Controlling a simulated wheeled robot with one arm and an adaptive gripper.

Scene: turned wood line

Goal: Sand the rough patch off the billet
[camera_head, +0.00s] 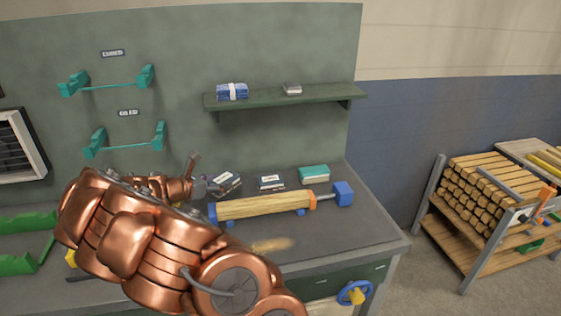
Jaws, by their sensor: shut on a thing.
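The billet (265,206) is a pale wooden bar lying lengthwise on the bench, held between a blue end at left and an orange collar with a blue block (343,194) at right. I cannot make out a rough patch on it. My gripper (208,188) is behind the billet's left end, partly hidden by my copper arm. It is shut on a dark labelled block (228,183), which sits tilted at the fingertips. Another dark labelled block (271,183) and a teal block (314,174) rest on the bench behind the billet.
A shelf (270,98) above holds a blue bundle (232,91) and a small grey block (292,89). Teal wall holders (125,140) hang at left. A pale smear (271,244) marks the clear bench front. A rack of timber (485,190) stands at right.

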